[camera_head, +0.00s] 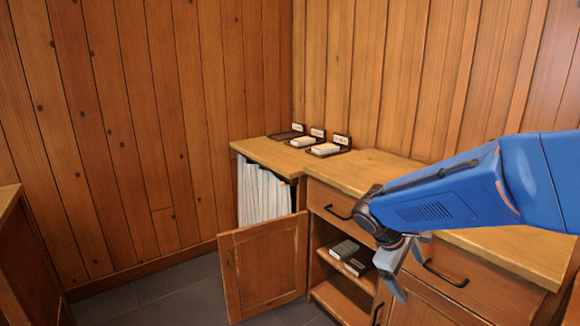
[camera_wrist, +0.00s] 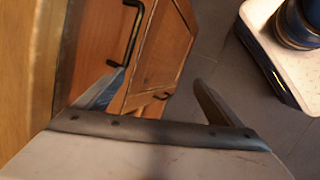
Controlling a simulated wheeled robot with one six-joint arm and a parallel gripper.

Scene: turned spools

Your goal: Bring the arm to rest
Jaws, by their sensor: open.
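My gripper (camera_head: 398,268) is at the end of my blue arm, which reaches in from the right in the head view. It hangs in front of the wooden cabinet, near the drawer fronts. In the wrist view my gripper (camera_wrist: 155,92) shows its two fingers spread wide apart, with nothing between them. Behind the fingers are a cabinet front with black handles and the grey floor.
A cabinet door (camera_head: 265,267) stands open to the left. Boxes (camera_head: 345,250) lie on a shelf inside. Small trays (camera_head: 326,150), two with pale blocks, stand on the countertop (camera_head: 375,168). Floor (camera_head: 170,290) at left is clear. My base shows in the wrist view.

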